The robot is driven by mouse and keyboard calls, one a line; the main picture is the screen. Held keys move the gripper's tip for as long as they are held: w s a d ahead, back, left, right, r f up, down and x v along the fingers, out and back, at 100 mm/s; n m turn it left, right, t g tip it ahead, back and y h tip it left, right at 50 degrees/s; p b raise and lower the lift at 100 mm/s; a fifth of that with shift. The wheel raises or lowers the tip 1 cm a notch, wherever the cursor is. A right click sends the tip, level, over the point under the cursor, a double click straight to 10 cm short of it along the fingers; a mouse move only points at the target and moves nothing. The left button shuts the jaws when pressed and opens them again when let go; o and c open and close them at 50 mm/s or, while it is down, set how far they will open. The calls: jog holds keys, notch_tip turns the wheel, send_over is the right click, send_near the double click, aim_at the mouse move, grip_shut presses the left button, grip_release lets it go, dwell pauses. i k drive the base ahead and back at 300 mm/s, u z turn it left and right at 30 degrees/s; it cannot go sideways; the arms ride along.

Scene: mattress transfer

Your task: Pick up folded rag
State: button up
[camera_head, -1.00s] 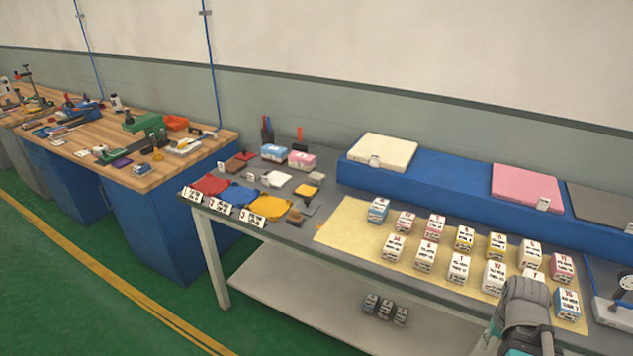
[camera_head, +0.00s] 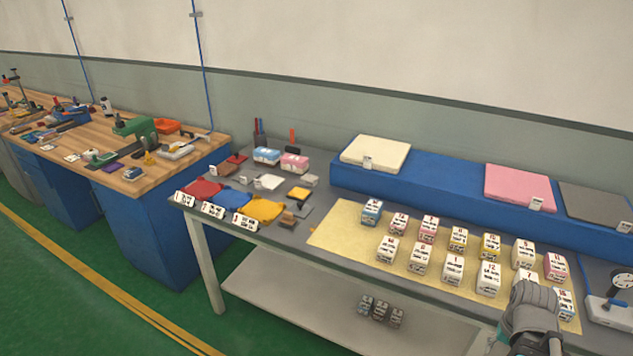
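Several rags lie on the left part of the grey table: a red rag (camera_head: 201,190), a blue rag (camera_head: 229,198) and a yellow rag (camera_head: 262,209), side by side behind numbered white cards. A white folded cloth-like piece (camera_head: 269,182) lies behind them. Which of these is the folded rag I cannot tell for sure. Part of my arm (camera_head: 531,312) shows at the lower right, in front of the labelled boxes. My gripper's fingers cannot be made out, and the arm's end is far from the rags.
Several labelled boxes (camera_head: 454,269) stand on a yellow mat (camera_head: 340,220). A blue raised shelf (camera_head: 440,185) behind bears cream, pink and grey pads. Numbered cards (camera_head: 214,210) line the table's front left edge. A wooden workbench (camera_head: 150,180) with tools stands at left. Green floor in front is clear.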

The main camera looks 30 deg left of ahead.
aim_at(309, 180)
jog(key=z, duration=2.85)
jog(key=k, duration=1.75)
jog(key=u, duration=0.05)
